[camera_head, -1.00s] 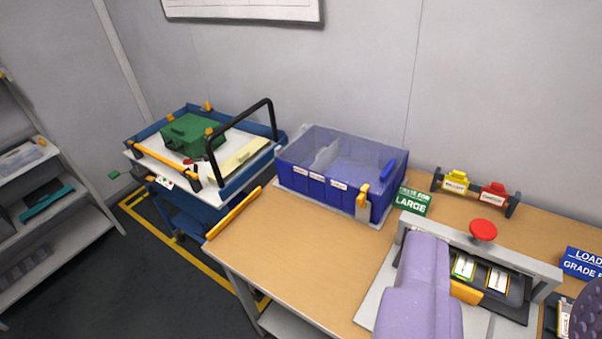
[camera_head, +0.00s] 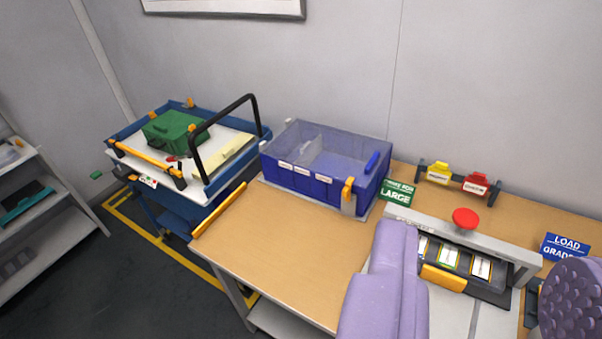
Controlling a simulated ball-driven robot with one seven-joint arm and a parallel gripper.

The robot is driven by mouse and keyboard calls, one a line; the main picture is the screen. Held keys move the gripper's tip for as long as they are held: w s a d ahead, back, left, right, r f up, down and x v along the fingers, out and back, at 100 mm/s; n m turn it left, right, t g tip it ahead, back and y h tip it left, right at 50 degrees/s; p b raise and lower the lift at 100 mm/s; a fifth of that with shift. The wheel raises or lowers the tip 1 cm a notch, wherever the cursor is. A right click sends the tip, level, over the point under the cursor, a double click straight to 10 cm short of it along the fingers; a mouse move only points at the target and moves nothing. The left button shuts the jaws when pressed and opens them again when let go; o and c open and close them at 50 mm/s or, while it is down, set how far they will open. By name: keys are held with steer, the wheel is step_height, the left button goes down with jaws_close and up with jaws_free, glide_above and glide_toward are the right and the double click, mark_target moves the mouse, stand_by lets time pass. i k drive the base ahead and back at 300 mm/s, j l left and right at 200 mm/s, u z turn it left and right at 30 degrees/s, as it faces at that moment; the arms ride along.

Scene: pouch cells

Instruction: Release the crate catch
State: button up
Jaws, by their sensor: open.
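A blue crate (camera_head: 281,178) with a clear lid (camera_head: 345,143) sits at the back left of the wooden bench. An orange and grey catch (camera_head: 348,195) is on its front right corner and looks upright. A blue handle (camera_head: 372,162) is at the lid's right side. My gripper (camera_head: 490,250) shows as two purple fingers at the lower right, spread wide apart with nothing held between them. The right finger has a bumpy pad and is cut off by the picture edge. The fingers are to the right of the catch and not touching it.
A green sign (camera_head: 397,192) stands right of the crate. A grey fixture with a red button (camera_head: 466,217) and cells is behind the fingers. Yellow and red blocks (camera_head: 474,184) are on a rack behind. A blue cart (camera_head: 262,133) stands left. Bench front (camera_head: 280,245) is clear.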

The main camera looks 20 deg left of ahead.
mark_target(346, 191)
steer(key=u, duration=0.25)
steer(key=i+j, duration=0.2)
steer(key=i, duration=0.5)
steer(key=i+j+u, duration=0.1)
steer(key=i, duration=0.6)
steer(key=j, duration=0.1)
